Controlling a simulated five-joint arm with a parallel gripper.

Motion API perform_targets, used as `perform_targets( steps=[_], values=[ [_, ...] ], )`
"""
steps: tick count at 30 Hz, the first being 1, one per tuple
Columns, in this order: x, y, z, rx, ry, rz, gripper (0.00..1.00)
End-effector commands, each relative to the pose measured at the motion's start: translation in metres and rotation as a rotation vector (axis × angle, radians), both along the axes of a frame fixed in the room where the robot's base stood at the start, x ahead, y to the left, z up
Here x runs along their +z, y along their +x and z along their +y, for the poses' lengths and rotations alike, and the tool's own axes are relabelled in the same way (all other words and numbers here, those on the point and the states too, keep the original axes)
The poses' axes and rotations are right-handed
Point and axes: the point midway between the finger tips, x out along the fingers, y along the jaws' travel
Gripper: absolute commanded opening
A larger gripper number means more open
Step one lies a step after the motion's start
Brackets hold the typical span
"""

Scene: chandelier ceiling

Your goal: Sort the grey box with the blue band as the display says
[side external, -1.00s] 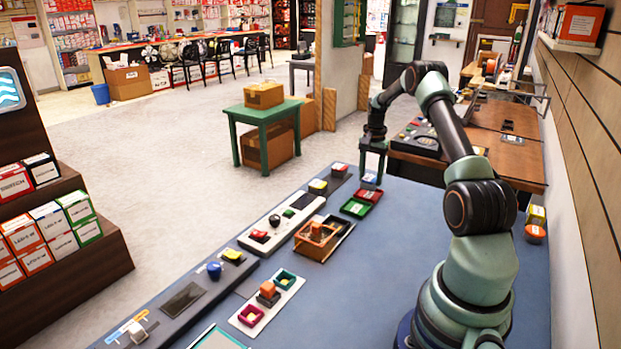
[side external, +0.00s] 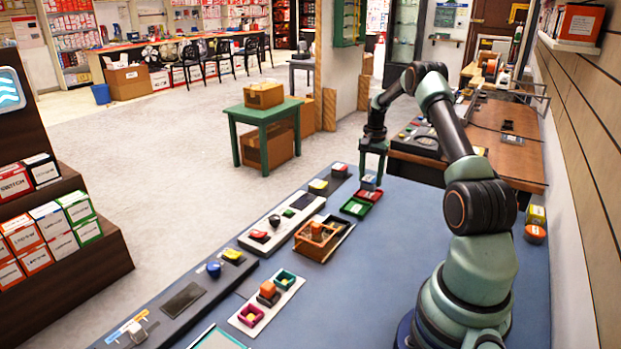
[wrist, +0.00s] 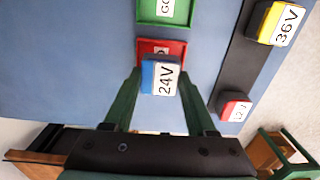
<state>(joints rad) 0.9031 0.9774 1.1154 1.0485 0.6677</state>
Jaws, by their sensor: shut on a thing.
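The box with the blue band (wrist: 147,78) shows a white top label reading 24V in the wrist view. My gripper (wrist: 159,75) is shut on it, one green finger on each side. The box is over the near part of a red tray (wrist: 175,47); whether it touches the tray floor I cannot tell. In the side view my gripper (side external: 373,165) is at the far end of the blue table, with the small box (side external: 368,180) between its fingers. A dark display panel (side external: 183,299) lies at the near left; no text is legible on it.
A green tray (side external: 356,208) adjoins the red tray (side external: 372,195). A yellow 36V box (wrist: 280,22) and a red-banded box (wrist: 235,112) stand on a dark strip beside them. A wooden tray (side external: 318,252) is nearer.

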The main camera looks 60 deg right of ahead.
Motion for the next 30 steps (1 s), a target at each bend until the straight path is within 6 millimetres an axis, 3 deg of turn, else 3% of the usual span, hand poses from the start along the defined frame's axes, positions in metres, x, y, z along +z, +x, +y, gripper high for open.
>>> perform_targets(
  steps=[30],
  values=[
    [-0.011, 0.000, 0.000, 0.000, 0.000, 0.000, 0.00]
  ],
)
